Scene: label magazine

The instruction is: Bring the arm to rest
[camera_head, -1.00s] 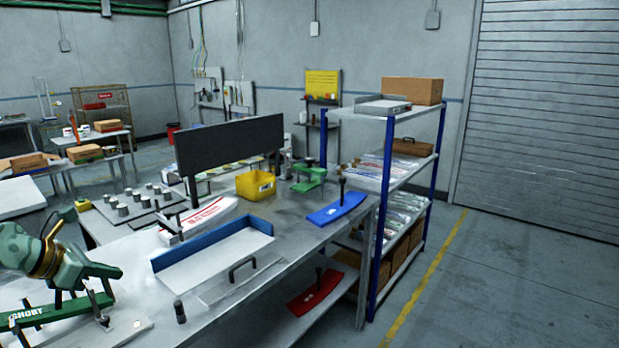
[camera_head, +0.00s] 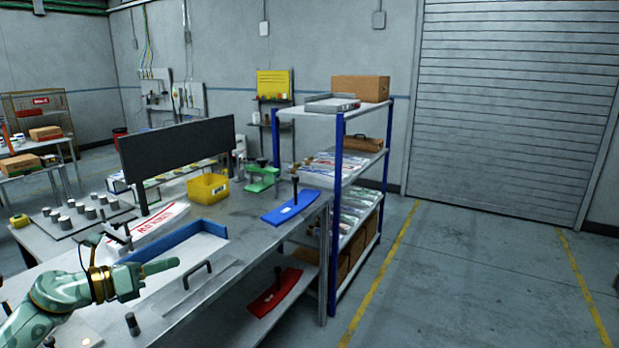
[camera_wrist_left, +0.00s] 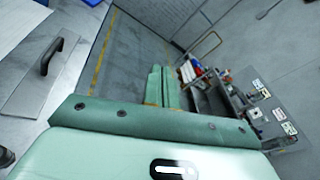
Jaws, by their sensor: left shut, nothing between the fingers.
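My left gripper (camera_head: 170,265) is green with a brass-coloured wrist ring and comes in from the lower left of the head view. Its fingers are together with nothing between them. They point right and appear in front of the white tray with a blue back wall (camera_head: 182,240); the head view does not settle the height between them. In the left wrist view the closed fingers (camera_wrist_left: 163,88) show against the grey floor, with a black-handled plate (camera_wrist_left: 45,75) off to the left. My right gripper is in neither current view.
The metal bench (camera_head: 240,222) carries a yellow bin (camera_head: 207,189), a dark upright panel (camera_head: 175,150), a blue holder (camera_head: 290,207) and several grey cylinders. A red holder (camera_head: 275,293) lies on the lower shelf. A blue-post rack (camera_head: 335,190) stands beside the bench. Open floor lies right of it.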

